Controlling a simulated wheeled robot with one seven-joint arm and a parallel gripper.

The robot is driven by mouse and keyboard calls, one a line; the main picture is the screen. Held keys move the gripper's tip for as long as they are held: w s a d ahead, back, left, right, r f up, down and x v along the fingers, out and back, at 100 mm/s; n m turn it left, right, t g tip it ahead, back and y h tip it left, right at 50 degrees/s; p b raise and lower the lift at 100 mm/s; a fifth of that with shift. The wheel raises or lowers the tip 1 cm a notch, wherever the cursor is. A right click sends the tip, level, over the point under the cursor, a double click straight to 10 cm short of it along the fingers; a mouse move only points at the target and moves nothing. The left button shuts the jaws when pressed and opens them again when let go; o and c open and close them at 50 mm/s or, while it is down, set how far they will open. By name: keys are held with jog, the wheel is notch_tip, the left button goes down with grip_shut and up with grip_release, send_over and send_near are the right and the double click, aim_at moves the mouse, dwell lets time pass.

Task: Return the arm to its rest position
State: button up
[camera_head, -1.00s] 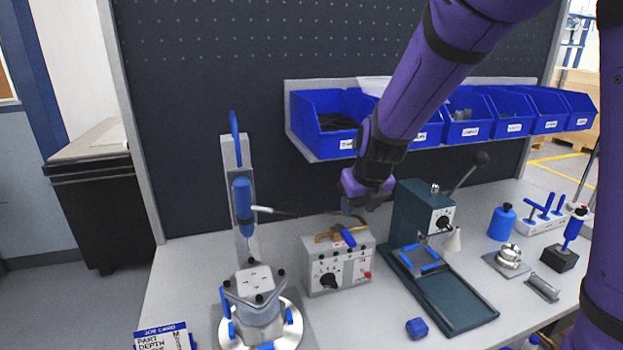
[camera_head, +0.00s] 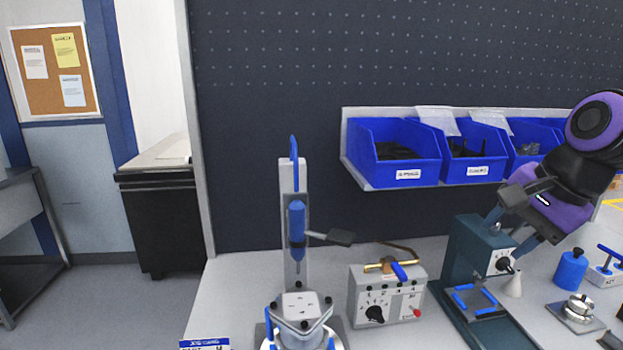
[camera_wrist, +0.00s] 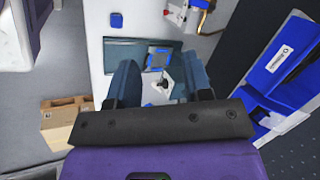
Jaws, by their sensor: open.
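My purple arm comes in from the right in the head view. My gripper (camera_head: 510,232) points down and left, with its two fingers apart and nothing between them. In the picture it overlaps the upper part of the dark teal press (camera_head: 467,262); whether it touches cannot be told. In the wrist view my gripper (camera_wrist: 160,78) shows both fingers spread, with the press base (camera_wrist: 122,55) beyond them. The grey control box (camera_head: 385,302) with its black knob stands left of the press. My arm hides part of the bins behind.
Blue bins (camera_head: 398,158) hang on a rail on the dark pegboard (camera_head: 270,90). A fixture with a tall post (camera_head: 293,180) stands at the left of the bench. A blue cube (camera_wrist: 116,20) lies near the press.

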jog(key=s+d+r+n+t+h, duration=0.1)
jog(key=s+r+n+h, duration=0.2)
jog(key=s+n, duration=0.7)
jog(key=shift+d+r+n, duration=0.15)
jog(key=shift+d+n, duration=0.25)
jog(key=shift+n, duration=0.1)
